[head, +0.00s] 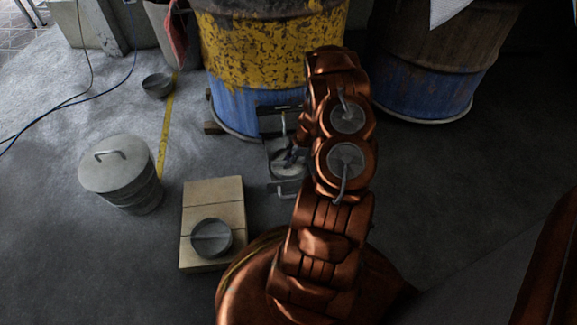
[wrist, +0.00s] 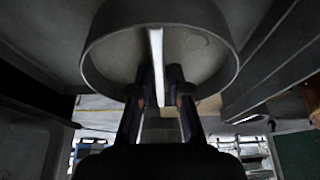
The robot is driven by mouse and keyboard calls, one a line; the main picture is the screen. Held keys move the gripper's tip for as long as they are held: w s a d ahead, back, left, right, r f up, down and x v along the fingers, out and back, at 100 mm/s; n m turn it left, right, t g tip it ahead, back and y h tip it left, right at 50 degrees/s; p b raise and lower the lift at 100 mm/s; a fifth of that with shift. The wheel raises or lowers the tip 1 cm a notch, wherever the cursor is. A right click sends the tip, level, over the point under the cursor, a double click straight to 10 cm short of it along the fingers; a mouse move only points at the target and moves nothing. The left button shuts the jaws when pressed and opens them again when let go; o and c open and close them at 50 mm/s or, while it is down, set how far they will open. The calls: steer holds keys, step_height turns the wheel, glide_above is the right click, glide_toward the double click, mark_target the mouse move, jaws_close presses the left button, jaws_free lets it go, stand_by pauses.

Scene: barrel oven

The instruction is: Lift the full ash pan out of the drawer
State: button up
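The ash pan (head: 284,168) is a round grey metal pan in the low drawer (head: 287,190) at the foot of the yellow and blue barrel (head: 262,60). In the wrist view the pan's round rim (wrist: 88,60) fills the top, with a pale bar handle (wrist: 156,50) across it. My gripper (wrist: 160,72) has one dark finger on each side of this bar, and the fingers look closed against it. In the head view my gripper (head: 291,157) is over the pan, and my arm hides part of the barrel and drawer. I cannot tell whether the pan is off the drawer floor.
A lidded metal bin (head: 120,175) stands at left. Another round pan (head: 211,238) sits on pale blocks (head: 213,196) near my base. A small dark bowl (head: 158,85) lies behind. A second barrel (head: 430,65) stands at right. The floor at right is clear.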

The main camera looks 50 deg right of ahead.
steer(key=shift+c, duration=0.4)
jaws_close()
